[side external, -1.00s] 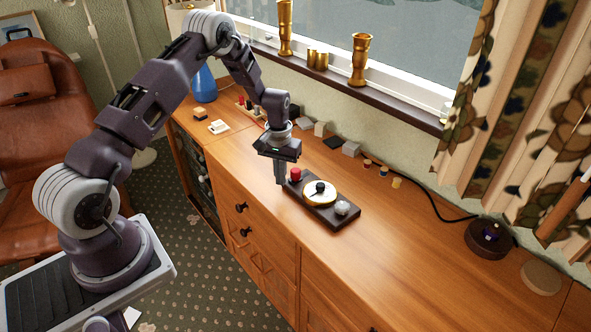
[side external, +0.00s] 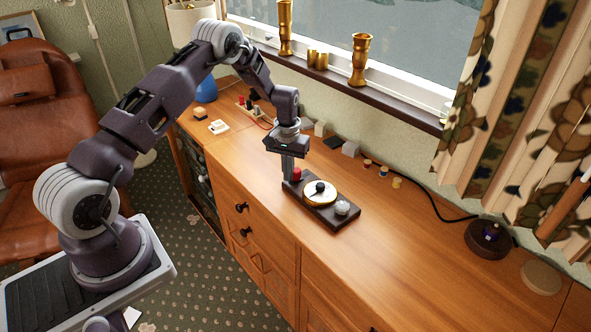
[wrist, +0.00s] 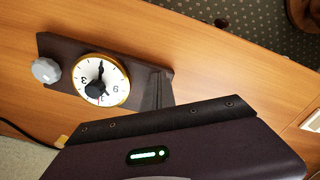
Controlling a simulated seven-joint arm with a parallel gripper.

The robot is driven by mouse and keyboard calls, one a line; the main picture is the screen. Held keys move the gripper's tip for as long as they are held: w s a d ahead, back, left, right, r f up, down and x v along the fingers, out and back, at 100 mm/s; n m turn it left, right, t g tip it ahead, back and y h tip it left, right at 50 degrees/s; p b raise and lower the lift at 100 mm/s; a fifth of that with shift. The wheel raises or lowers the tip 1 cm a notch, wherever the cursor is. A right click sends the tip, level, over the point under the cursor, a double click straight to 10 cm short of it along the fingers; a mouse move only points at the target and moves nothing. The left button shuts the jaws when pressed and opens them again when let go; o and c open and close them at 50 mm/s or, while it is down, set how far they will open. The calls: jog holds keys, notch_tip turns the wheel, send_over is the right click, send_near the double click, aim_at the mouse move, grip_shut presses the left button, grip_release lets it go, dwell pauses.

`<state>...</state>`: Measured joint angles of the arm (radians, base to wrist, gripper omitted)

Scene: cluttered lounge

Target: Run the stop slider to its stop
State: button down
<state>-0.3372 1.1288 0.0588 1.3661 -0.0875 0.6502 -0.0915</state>
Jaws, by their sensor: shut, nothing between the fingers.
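A dark base plate (side external: 322,219) on the wooden cabinet carries a red knob (side external: 297,174), a gold-rimmed white dial (side external: 310,197) with a black centre knob, and a faceted grey knob (side external: 342,208). I cannot tell for sure which part is the stop slider; the red knob at the plate's far-left end may be it. My gripper (side external: 288,178) is shut and empty, pointing down just left of the red knob; I cannot tell whether they touch. In the wrist view, the dial (wrist: 101,80) and grey knob (wrist: 46,70) show, but the red knob is hidden.
Small grey blocks (side external: 350,149) and several little coloured pieces lie along the wall. A black cable runs to a round dark device (side external: 488,239) at the right. Brass vases (side external: 360,60) stand on the sill. The cabinet top right of the plate is clear.

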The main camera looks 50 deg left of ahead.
jog(key=shift+w, duration=1.3)
jog(key=shift+s, duration=0.8)
notch_tip(320, 180, up, 7)
jog(key=s+d+r+m+t, duration=0.1)
jog(key=s+d+r, duration=0.25)
jog(key=r, duration=0.45)
jog(key=s+d+r+m+t, duration=0.1)
jog(key=s+d+r, duration=0.25)
jog(key=r, duration=0.35)
jog(key=s+d+r+m+t, duration=0.1)
jog(key=s+d+r, duration=0.25)
jog(key=r, duration=0.45)
jog(key=s+d+r+m+t, duration=0.1)
jog(key=s+d, duration=0.2)
jog(key=s, duration=0.8)
jog(key=s+d+r+m+t, duration=0.1)
jog(key=s+d, duration=0.3)
jog(key=s, duration=0.8)
jog(key=shift+d+r+m+t, duration=0.15)
jog(key=shift+r+m+t, duration=0.15)
jog(key=shift+r+m, duration=0.3)
